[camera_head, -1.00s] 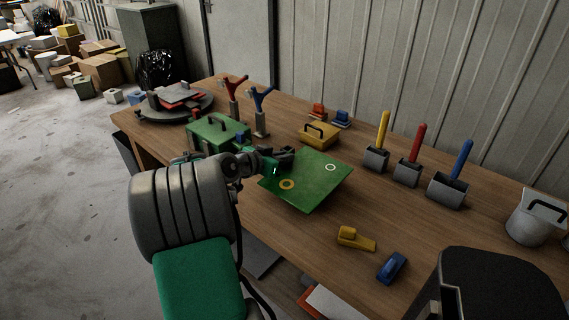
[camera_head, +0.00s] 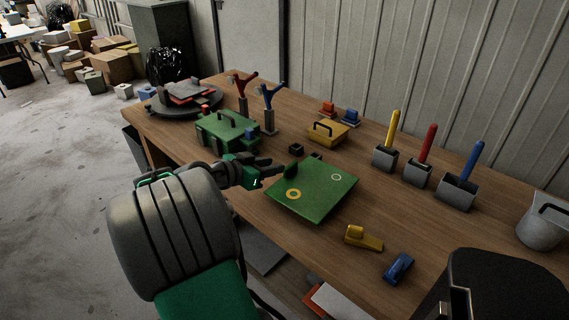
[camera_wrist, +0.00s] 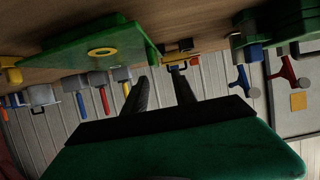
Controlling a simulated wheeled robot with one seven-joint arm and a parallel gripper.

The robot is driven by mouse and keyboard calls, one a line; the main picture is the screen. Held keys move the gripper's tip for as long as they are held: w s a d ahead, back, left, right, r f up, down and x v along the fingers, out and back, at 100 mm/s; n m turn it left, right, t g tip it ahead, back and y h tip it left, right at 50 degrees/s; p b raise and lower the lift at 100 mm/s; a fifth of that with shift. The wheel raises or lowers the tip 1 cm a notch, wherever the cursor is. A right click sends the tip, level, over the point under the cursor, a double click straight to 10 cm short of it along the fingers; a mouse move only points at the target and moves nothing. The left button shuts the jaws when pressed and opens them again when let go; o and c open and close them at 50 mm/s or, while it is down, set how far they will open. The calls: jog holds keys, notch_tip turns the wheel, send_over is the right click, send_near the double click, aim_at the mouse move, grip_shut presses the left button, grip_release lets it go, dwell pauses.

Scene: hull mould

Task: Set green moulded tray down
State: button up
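The green moulded tray (camera_head: 318,190) lies on the wooden table near its front edge, with a yellow ring and a white ring on its top and an upright green tab (camera_head: 291,171) at its left corner. In the wrist view the tray (camera_wrist: 85,50) shows at the upper left with its yellow ring. My gripper (camera_head: 274,168) is just left of the tab, apart from the tray. In the wrist view my gripper (camera_wrist: 162,85) has its two dark fingers spread with nothing between them.
A green toolbox (camera_head: 226,131) stands behind my gripper and a yellow box (camera_head: 327,133) behind the tray. A yellow block (camera_head: 362,239) and a blue block (camera_head: 398,267) lie right of the tray.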

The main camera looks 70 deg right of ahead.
jog(key=w+a+f+n+t+y, duration=0.35)
jog(key=w+a+n, duration=0.25)
jog(key=w+a, duration=0.45)
jog(key=w+a+f+n+t+y, duration=0.35)
jog(key=w+a+n, duration=0.3)
jog(key=a, duration=0.75)
jog(key=s+a+n+y, duration=0.2)
jog(key=a+n, duration=0.1)
jog(key=a, duration=0.5)
jog(key=s+a+f+n+y, duration=0.15)
jog(key=a+n, duration=0.25)
jog(key=a, duration=0.4)
jog(key=s+a+n+y, duration=0.1)
jog(key=a+n+y, duration=0.15)
jog(key=a, duration=0.45)
notch_tip(320, 180, up, 14)
jog(key=w+t+p, duration=0.1)
jog(key=p, duration=1)
jog(key=shift+w+n+h, duration=0.3)
jog(key=shift+w+n, duration=0.1)
jog(key=shift+a, duration=0.1)
